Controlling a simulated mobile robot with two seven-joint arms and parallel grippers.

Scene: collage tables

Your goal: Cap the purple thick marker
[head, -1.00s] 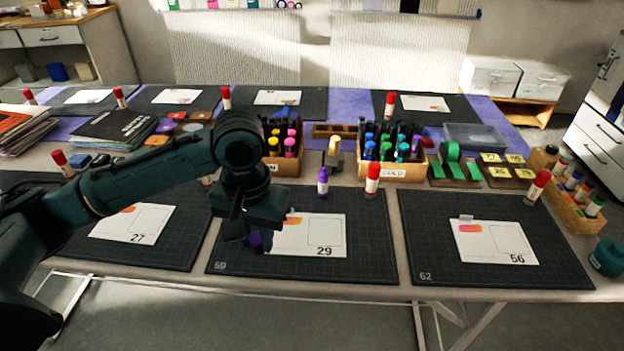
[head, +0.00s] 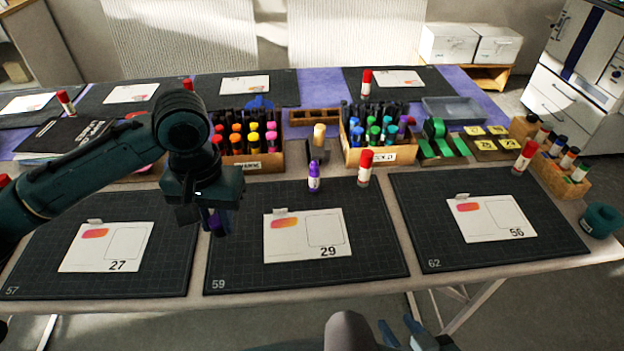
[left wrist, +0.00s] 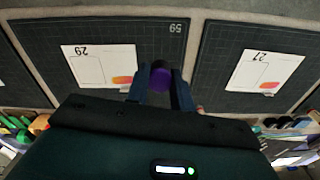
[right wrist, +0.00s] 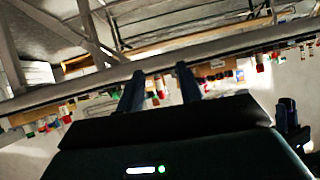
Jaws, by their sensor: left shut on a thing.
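My left gripper (head: 214,220) points down over the left edge of mat 59. It is shut on a dark purple piece (left wrist: 160,75) that shows between its fingers; whether it is a cap or a whole marker cannot be told. A purple thick marker (head: 314,178) with a white label stands upright near the back edge of mat 59, to the right of my left gripper and apart from it. My right gripper (head: 402,333) is at the bottom edge of the head view. Its fingers (right wrist: 158,85) stand apart with nothing between them, below the table's level.
A card numbered 29 (head: 336,246) lies on mat 59 (head: 232,275). A red-capped glue stick (head: 364,170) stands right of the purple marker, and a small stand (head: 317,152) is behind it. Two wooden marker boxes (head: 380,158) are further back. The mat's front is clear.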

